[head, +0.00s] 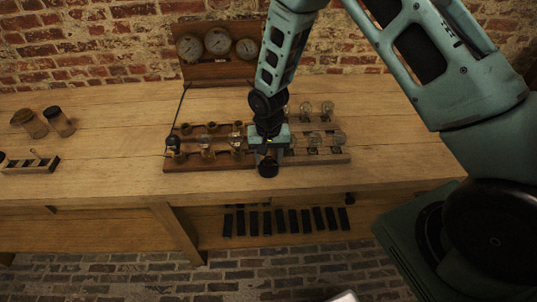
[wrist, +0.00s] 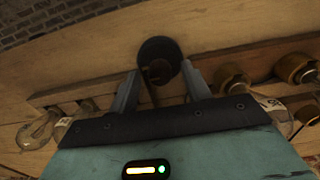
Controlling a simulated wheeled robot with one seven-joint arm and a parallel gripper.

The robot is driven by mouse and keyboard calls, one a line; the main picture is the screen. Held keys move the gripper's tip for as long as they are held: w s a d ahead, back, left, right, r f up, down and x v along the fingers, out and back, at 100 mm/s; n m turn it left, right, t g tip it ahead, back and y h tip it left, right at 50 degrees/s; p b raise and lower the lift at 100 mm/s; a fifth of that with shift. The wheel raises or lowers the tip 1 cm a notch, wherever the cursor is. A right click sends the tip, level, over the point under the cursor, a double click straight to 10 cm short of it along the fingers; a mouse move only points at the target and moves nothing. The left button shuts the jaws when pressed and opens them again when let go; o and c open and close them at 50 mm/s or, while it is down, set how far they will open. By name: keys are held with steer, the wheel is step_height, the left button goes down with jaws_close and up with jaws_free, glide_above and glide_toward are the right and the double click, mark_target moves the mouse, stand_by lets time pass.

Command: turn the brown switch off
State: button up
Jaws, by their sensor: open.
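A dark, round switch (wrist: 158,55), brown-black in this light, sits at the front edge of the wooden board (wrist: 235,62). A thin lever-like rod seems to run from it toward my gripper. It also shows in the head view (head: 268,169), just below my gripper (head: 270,153). My gripper (wrist: 163,82) is open, with one finger on each side of the switch's near part. The fingers look apart from it, but I cannot tell whether either touches. The gripper hides part of the board, and the lever's exact position is unclear.
Brass-topped holders (head: 207,152) stand to the left and glass bulbs (head: 314,143) to the right. A thin upright rod (head: 181,104) rises at the left. A gauge panel (head: 217,70) stands behind. Jars (head: 58,121) are far left. The table front (head: 110,185) is clear.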

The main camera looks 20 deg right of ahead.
steer(key=shift+f, duration=0.1)
steer(key=c, duration=1)
steer(key=shift+n, duration=0.3)
steer(key=n+b, duration=0.1)
steer(key=n, duration=0.8)
steer(key=shift+b, duration=0.4)
steer(key=n, duration=0.4)
steer(key=shift+n, duration=2.1)
